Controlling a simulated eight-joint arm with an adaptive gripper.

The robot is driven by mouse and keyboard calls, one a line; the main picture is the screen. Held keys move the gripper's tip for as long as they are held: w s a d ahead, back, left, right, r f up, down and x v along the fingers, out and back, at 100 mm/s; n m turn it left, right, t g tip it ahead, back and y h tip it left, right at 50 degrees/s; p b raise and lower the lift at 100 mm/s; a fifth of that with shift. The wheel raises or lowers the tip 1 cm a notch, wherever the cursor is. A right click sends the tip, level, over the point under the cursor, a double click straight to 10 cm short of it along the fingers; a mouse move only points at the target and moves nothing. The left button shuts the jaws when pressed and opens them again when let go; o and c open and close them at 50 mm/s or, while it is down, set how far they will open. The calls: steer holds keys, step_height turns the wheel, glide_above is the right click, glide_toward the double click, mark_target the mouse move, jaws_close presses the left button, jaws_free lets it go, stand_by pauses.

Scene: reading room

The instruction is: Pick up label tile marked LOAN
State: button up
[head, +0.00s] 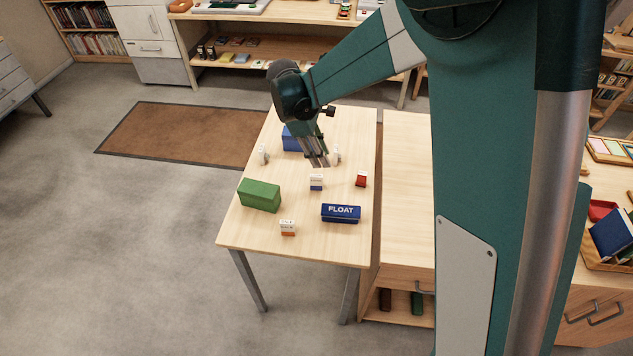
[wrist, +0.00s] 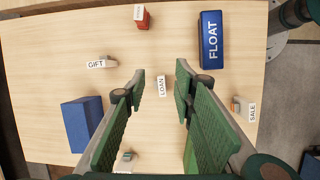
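The LOAN label tile (wrist: 162,86) shows in the wrist view, its white face centred between my fingertips. In the head view it is the small white and blue tile (head: 316,182) near the middle of the table. My gripper (head: 319,162) points down over the table and appears just above and behind this tile in the head view. In the wrist view my gripper (wrist: 160,80) is open, with nothing between its green fingers touching the tile. The tile looks clear of both fingers.
Around it stand a FLOAT box (head: 341,214), a green box (head: 259,195), a blue box (wrist: 82,122), a SALE tile (head: 288,228), a GIFT tile (wrist: 102,63), a red-based tile (head: 361,180) and another pale tile (head: 263,154). Bare wooden table (head: 258,233) lies between them.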

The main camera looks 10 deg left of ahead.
steer(key=n, duration=0.2)
glide_toward(316, 176)
steer(key=shift+w+d+f+h+p, duration=0.1)
steer(key=shift+w+f+h+p, duration=0.1)
steer(key=shift+f, duration=0.4)
steer(key=shift+w+d+f+h+p, duration=0.1)
steer(key=shift+w+f+h+p, duration=0.1)
steer(key=shift+f, duration=0.4)
steer(key=shift+x, duration=1.3)
steer(key=shift+f, duration=0.15)
steer(key=shift+b+x, duration=0.4)
steer(key=shift+x, duration=2.05)
steer(key=shift+s, duration=0.2)
jaws_close()
